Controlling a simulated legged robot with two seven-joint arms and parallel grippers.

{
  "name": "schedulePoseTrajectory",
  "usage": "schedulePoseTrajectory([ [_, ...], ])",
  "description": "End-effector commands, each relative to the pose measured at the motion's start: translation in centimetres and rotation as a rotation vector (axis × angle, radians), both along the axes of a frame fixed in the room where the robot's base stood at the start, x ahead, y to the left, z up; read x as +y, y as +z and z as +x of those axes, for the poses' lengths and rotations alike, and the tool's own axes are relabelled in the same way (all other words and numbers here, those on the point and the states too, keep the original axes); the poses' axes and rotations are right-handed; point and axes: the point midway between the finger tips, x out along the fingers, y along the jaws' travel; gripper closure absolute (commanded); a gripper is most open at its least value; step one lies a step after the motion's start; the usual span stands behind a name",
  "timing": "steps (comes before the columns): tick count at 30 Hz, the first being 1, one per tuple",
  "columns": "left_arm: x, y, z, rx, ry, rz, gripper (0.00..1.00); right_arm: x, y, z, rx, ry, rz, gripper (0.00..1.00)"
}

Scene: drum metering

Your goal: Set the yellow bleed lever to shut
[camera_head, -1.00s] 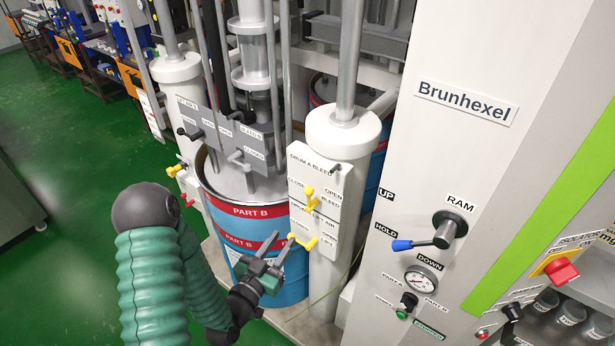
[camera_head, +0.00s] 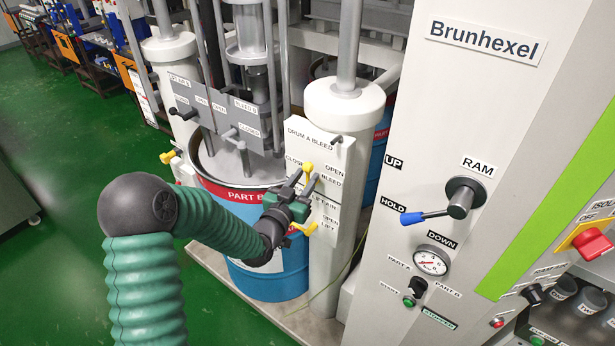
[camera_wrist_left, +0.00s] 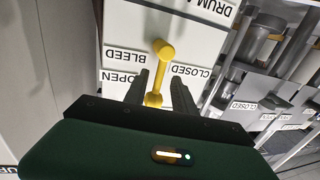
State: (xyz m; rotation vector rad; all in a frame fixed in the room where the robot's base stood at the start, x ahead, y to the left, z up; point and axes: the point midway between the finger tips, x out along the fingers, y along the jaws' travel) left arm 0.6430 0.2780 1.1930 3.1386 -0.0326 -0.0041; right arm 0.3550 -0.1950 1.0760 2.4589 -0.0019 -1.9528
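The yellow bleed lever (camera_head: 307,167) is on the white DRUM A BLEED panel (camera_head: 320,150), between the CLOSED and OPEN labels. In the left wrist view, the lever (camera_wrist_left: 157,70) has a round knob-like end at the top and runs down between my fingers. My left gripper (camera_head: 303,180) is at the lever. In the left wrist view, its two dark fingers (camera_wrist_left: 160,90) stand apart on either side of the lever, with visible gaps. The fingers and gripper body hide part of the lever in the head view. My right gripper is not in view.
A second yellow lever (camera_head: 305,228) sits just below, by the LIFT AIR labels. A blue drum with a red band (camera_head: 270,280) stands behind my left gripper. The RAM lever with blue tip (camera_head: 440,210) is on the white cabinet to the right. Green floor is clear at left.

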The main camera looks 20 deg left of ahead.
Motion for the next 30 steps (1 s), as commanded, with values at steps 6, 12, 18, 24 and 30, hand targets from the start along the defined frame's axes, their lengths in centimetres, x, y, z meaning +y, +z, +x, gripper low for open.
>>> schedulePoseTrajectory([
  [6,-0.08,0.05,1.53,-0.001,-0.001,0.001,0.68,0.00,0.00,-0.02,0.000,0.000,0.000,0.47],
  [12,-0.05,0.01,1.57,0.000,0.000,0.001,0.68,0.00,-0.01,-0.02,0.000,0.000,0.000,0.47],
  [18,-0.04,-0.02,1.59,0.000,0.000,0.001,0.94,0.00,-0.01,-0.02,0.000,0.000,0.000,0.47],
  [24,-0.04,-0.03,1.57,0.000,0.000,0.001,1.00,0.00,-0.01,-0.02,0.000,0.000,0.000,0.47],
  [30,-0.01,-0.05,1.55,0.001,0.000,0.001,1.00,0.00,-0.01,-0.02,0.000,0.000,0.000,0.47],
])
